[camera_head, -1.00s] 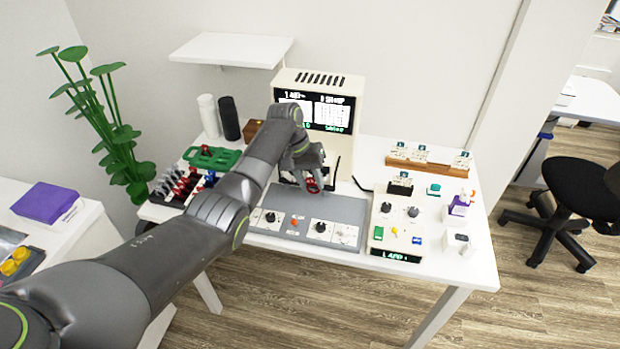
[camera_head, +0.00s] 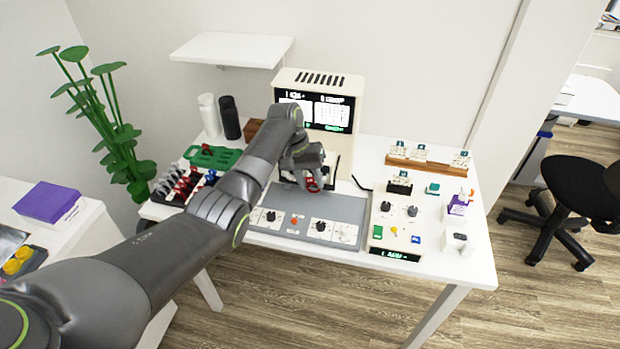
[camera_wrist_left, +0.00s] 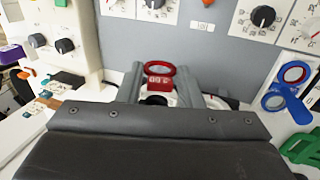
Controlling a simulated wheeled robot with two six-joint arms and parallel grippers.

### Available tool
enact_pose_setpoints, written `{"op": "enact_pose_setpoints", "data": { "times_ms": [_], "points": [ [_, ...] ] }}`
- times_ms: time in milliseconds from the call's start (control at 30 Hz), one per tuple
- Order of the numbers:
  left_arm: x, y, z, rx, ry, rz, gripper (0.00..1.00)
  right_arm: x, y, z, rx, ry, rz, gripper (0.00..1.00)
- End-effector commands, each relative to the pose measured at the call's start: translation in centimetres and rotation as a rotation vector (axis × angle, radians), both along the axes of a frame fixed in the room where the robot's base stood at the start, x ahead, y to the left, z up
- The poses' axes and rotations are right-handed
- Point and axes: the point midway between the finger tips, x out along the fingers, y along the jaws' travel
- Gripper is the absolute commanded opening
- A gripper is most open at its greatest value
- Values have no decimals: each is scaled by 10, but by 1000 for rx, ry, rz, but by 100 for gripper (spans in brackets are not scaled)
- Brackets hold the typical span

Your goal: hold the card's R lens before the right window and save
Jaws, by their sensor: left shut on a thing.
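My left gripper (camera_head: 312,178) is shut on a red ring-shaped lens (camera_head: 313,185), held at the front of the beige instrument (camera_head: 318,83). A black upright part (camera_head: 335,174) stands just right of the gripper. The arm hides much of the instrument's lower front, so I cannot tell which window the lens faces. A small white card (camera_head: 401,179) stands in a black holder; its print is too small to read. My right gripper is not in view.
A grey panel (camera_head: 262,235) with knobs lies in front. A white console (camera_head: 383,249) with knobs and coloured buttons stands right of it. A wooden rail (camera_head: 433,167) holds several cards. Blue lenses (camera_wrist_left: 288,88) show in the wrist view.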

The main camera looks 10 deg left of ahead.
Motion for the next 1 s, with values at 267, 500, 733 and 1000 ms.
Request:
{"op": "enact_pose_setpoints", "data": {
  "times_ms": [267, 500, 733, 1000],
  "points": [
    [0, 0, 0, 0, 0, 0, 12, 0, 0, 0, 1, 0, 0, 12],
    [0, 0, 0, 0, 0, 0, 12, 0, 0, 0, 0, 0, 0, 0],
    [0, 0, 0, 0, 0, 0, 12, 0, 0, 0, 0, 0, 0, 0],
    [0, 0, 0, 0, 0, 0, 12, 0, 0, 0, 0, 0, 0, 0]
  ]
}}
